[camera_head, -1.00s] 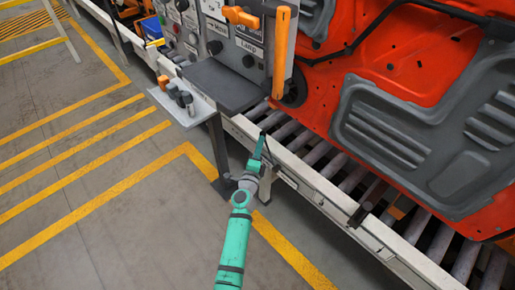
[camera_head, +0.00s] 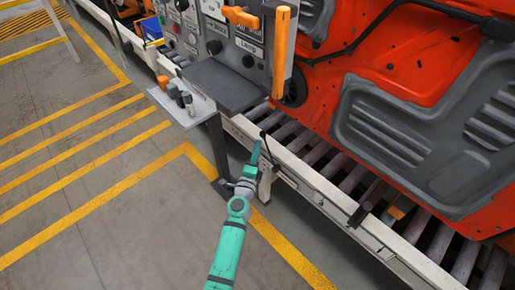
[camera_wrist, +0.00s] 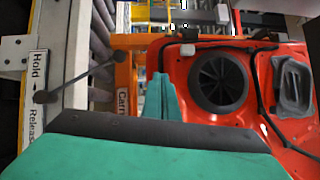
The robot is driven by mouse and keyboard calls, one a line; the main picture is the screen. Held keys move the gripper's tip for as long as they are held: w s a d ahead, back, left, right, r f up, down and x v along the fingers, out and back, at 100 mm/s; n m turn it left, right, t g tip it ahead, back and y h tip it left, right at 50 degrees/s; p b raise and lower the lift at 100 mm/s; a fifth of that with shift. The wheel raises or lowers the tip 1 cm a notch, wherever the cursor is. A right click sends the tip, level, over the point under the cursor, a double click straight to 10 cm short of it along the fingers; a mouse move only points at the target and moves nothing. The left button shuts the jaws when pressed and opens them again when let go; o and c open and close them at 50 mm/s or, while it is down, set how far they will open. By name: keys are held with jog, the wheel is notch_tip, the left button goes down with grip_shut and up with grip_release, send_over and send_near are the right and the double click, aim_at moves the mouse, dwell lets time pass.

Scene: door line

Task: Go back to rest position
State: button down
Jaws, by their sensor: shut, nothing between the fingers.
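My gripper (camera_head: 255,153) is at the end of my green arm, low in the middle of the head view, beside the near rail of the roller conveyor. Its fingers are thin and together, with nothing between them. In the wrist view the green fingers (camera_wrist: 161,100) stand upright and closed, in front of the red door panel (camera_wrist: 205,85). The same red door panel (camera_head: 345,65) stands on the conveyor at the upper right of the head view. A lever with a dark knob (camera_wrist: 41,97) shows by a "Hold / Release" label at the left of the wrist view.
The roller conveyor (camera_head: 325,190) runs diagonally along the right. A control panel (camera_head: 235,45) with an orange handle (camera_head: 283,50) stands at the top middle. A small shelf (camera_head: 185,105) holds several tools. The grey floor (camera_head: 110,225) with yellow lines is clear at left.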

dwell(0.4)
jog(key=s+d+r+n+t+y, duration=0.2)
jog(key=s+d+r+n+t, duration=0.1)
jog(key=s+d+r+n, duration=0.7)
jog(key=s+a+f+n+g+y, duration=0.1)
jog(key=s+f+n, duration=0.25)
jog(key=s, duration=0.55)
jog(key=s+a+f+n+g+y, duration=0.1)
jog(key=s+f+n+y, duration=0.15)
jog(key=s+n, duration=0.45)
jog(key=s+a+f+n+g+y, duration=0.15)
jog(key=s+f, duration=0.25)
jog(key=s, duration=0.6)
jog(key=s+a+r+g, duration=0.1)
jog(key=s+a, duration=0.4)
jog(key=s, duration=0.3)
jog(key=s+a+n+g+h, duration=0.1)
jog(key=s+a, duration=0.5)
jog(key=s, duration=0.3)
jog(key=shift+r, duration=0.4)
jog(key=shift+s, duration=0.1)
